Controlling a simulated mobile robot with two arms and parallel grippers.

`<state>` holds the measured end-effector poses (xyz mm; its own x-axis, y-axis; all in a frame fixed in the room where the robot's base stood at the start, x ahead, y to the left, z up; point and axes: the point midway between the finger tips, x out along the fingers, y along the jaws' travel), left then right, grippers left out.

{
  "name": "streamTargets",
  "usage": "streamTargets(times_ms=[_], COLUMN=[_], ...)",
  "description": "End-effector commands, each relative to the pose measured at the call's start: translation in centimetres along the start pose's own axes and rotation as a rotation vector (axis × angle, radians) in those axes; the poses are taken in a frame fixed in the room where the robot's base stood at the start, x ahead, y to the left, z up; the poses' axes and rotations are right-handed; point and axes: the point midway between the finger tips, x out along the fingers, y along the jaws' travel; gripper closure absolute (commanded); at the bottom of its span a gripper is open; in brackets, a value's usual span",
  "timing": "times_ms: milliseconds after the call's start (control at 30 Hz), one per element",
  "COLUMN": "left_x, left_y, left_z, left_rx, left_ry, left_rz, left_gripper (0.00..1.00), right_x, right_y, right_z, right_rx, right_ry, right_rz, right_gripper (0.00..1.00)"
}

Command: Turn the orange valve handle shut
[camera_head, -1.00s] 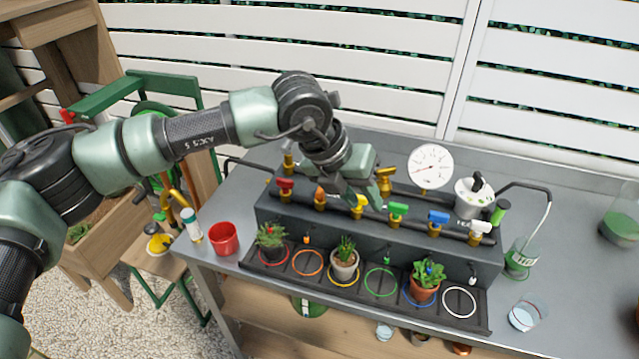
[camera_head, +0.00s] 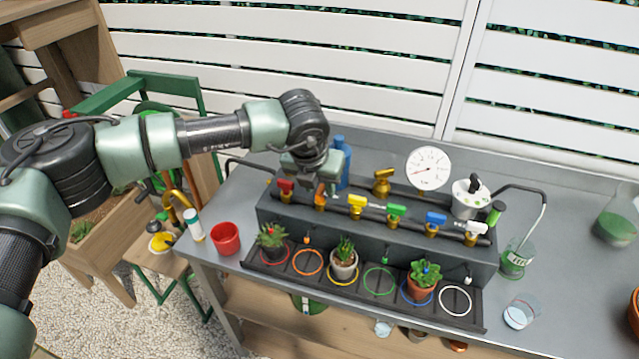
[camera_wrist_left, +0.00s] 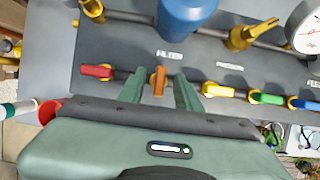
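The orange valve handle (camera_head: 320,199) is second from the left in the row of coloured valves on the grey manifold. In the left wrist view the orange handle (camera_wrist_left: 159,80) points across the pipe, while the red, yellow, green and blue handles lie along it. My left gripper (camera_head: 319,187) is right at the orange handle and partly covers it in the head view. In the left wrist view its two fingers (camera_wrist_left: 160,94) are apart, one on each side of the handle, with gaps visible. Contact cannot be seen. My right gripper is not in view.
The red valve handle (camera_head: 286,185) and yellow valve handle (camera_head: 357,201) are close on either side. A pressure gauge (camera_head: 428,169) is farther right. Potted plants stand on the tray (camera_head: 397,318) in front; a red cup (camera_head: 225,239) is left.

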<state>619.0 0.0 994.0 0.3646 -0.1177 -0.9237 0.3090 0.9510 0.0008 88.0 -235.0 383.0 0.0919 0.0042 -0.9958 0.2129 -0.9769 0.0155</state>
Motion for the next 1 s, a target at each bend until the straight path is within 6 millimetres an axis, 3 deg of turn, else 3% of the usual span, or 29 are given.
streamTargets(times_ms=[133, 267, 667, 1000], left_x=[0.0, 0.0, 0.2, 0.5], left_y=[0.0, 0.0, 0.0, 0.2], left_z=[0.0, 0.0, -0.1, -0.2], left_rx=[0.000, 0.000, 0.029, 0.221], left_ry=[0.000, 0.000, 0.001, 0.000], left_rz=[0.000, 0.000, -0.013, -0.095], left_gripper=[0.66, 1.00, 1.00, 1.00], right_x=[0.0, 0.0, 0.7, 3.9], right_y=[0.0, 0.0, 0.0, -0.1], right_z=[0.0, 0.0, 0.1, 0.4], right_rx=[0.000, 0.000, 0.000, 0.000], right_ry=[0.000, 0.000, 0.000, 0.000], right_rz=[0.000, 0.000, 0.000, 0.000], right_gripper=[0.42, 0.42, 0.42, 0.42])
